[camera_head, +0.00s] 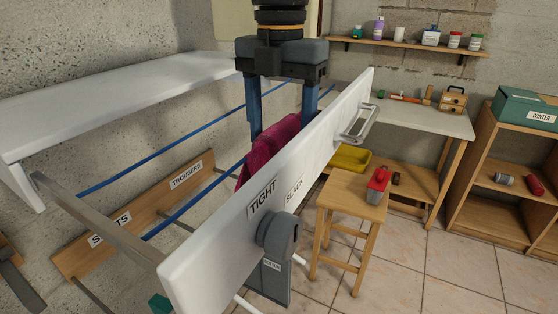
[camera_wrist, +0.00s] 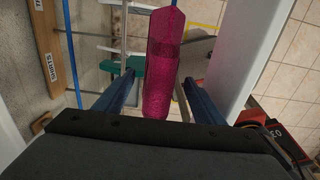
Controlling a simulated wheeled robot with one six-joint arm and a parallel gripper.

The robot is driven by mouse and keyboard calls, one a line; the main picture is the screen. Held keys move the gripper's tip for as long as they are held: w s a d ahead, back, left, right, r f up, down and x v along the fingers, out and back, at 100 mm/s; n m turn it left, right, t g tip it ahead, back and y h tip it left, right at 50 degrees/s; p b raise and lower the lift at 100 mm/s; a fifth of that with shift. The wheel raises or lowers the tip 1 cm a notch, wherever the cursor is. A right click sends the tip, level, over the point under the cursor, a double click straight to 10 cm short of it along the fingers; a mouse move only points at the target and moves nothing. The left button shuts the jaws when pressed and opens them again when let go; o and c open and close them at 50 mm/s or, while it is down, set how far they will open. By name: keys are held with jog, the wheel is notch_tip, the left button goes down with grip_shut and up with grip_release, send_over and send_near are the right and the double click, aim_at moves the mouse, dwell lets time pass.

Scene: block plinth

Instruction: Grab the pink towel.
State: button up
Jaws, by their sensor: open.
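The pink towel (camera_head: 265,152) hangs over a blue line of the drying rack, behind the white front board (camera_head: 320,142) that hides part of it. My gripper (camera_head: 282,118) is above the towel with its blue fingers pointing down. In the wrist view the towel (camera_wrist: 166,70) runs between the two fingers of my gripper (camera_wrist: 158,78), with a visible gap on the left finger's side and a smaller one on the right. The jaws are open and not closed on the cloth. The right finger's tip is hidden by the board in the head view.
The white board marked TIGHT and SLACK stands close on the right of my fingers. Blue lines (camera_head: 170,150) run beside the towel. A grey lever housing (camera_head: 277,240) is on the board's front. A wooden stool (camera_head: 352,190) bears a red object (camera_head: 378,182).

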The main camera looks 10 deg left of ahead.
jog(key=shift+f+p, duration=0.35)
jog(key=shift+f, duration=1.45)
jog(key=c, duration=1.2)
jog(key=shift+r, duration=0.1)
